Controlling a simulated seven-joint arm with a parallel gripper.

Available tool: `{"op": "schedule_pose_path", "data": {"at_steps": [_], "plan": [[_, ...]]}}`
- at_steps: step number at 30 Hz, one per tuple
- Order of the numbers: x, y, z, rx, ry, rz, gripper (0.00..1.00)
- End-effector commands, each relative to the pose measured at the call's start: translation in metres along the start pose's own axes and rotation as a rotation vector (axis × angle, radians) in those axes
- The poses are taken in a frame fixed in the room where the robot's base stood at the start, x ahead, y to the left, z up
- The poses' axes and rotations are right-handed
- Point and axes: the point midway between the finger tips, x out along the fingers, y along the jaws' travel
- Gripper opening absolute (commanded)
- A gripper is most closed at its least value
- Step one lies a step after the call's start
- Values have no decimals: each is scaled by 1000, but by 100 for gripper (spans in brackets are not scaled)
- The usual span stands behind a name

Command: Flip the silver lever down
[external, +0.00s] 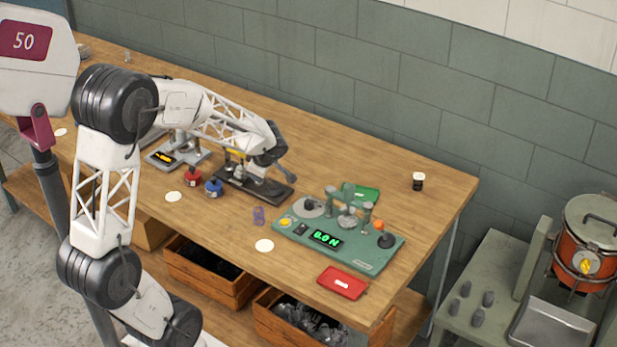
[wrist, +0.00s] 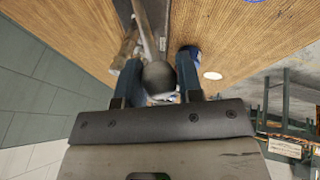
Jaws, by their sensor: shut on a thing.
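In the wrist view, a silver lever shaft (wrist: 146,30) ends in a dark round knob (wrist: 158,77). The knob sits between the two blue-grey fingers of my gripper (wrist: 158,82), which is shut on it. In the external view, my gripper (external: 268,163) is over a dark-based device (external: 255,188) near the middle of the bench. The arm hides most of the lever there, so its exact angle cannot be told.
The wooden bench (external: 430,185) also holds a green panel (external: 370,258) with a lit display, a red tray (external: 343,283), a green tray (external: 361,193), red (external: 193,178) and blue (external: 213,188) spools and a small dark jar (external: 418,182). The bench's back right is mostly clear.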

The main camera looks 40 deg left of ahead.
Motion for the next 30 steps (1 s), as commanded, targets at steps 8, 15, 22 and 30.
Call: {"op": "schedule_pose_path", "data": {"at_steps": [8, 15, 22, 30], "plan": [[1, -2, 0, 0, 1, -4, 59], [0, -1, 0, 0, 1, -3, 59], [-7, -1, 0, 0, 1, -1, 59], [-36, 0, 0, -1, 0, 0, 59]]}}
